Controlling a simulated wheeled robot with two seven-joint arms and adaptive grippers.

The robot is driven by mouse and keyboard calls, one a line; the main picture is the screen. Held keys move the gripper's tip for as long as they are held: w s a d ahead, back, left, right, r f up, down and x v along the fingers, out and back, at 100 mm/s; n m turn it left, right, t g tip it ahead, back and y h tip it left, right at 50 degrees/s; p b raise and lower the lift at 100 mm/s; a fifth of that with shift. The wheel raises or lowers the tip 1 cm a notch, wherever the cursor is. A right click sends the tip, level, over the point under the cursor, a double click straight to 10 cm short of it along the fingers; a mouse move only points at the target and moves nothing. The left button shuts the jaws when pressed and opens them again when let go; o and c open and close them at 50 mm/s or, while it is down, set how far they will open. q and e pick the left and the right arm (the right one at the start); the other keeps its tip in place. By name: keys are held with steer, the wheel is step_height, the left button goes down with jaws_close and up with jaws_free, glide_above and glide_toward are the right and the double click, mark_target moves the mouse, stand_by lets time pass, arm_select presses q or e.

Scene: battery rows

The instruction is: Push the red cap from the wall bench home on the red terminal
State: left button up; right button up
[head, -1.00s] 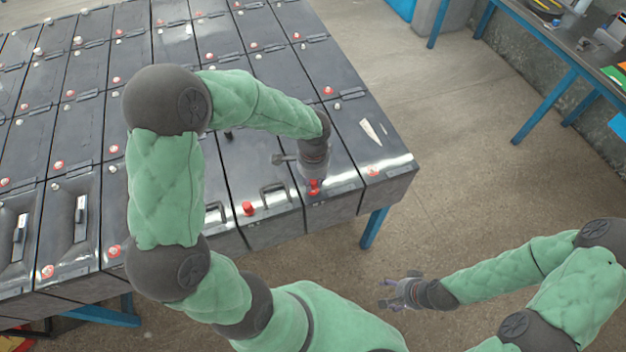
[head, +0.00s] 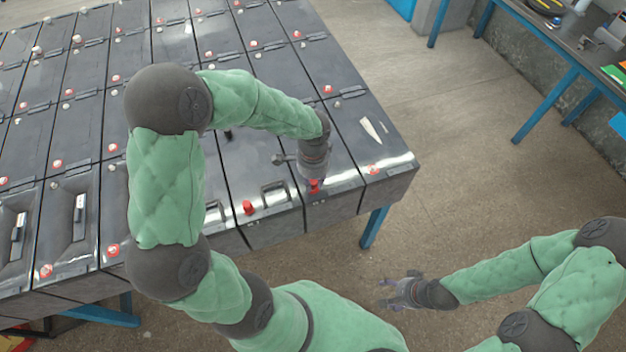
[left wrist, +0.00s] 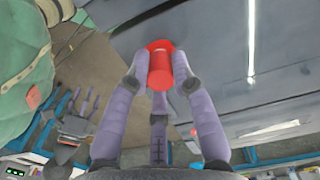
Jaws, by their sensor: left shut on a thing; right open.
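My left gripper (head: 313,179) points down over the front edge of a dark battery (head: 331,206), in the front row, second from the right. It is shut on the red cap (left wrist: 160,68), which shows between its fingertips in the left wrist view. In the head view the cap (head: 314,187) sits low at the battery's front edge, where the red terminal lies. The terminal is mostly hidden by cap and fingers, so I cannot tell whether the cap is fully seated. My right gripper (head: 402,291) is open and empty, above the floor at the lower right.
Neighbouring batteries carry a red cap (head: 248,208) to the left and a red terminal (head: 374,169) to the right. A white wedge-shaped piece (head: 371,130) lies on the right battery. The wall bench (head: 560,40) stands at the upper right. Open floor lies between.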

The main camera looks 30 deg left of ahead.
arm_select(q)
steer(key=shift+f+b, duration=0.35)
steer(key=shift+f, duration=0.1)
stand_by(0.7)
steer(key=o, duration=1.3)
steer(key=shift+r, duration=0.15)
steer(key=shift+r+p, duration=2.75)
steer(key=shift+r, duration=0.65)
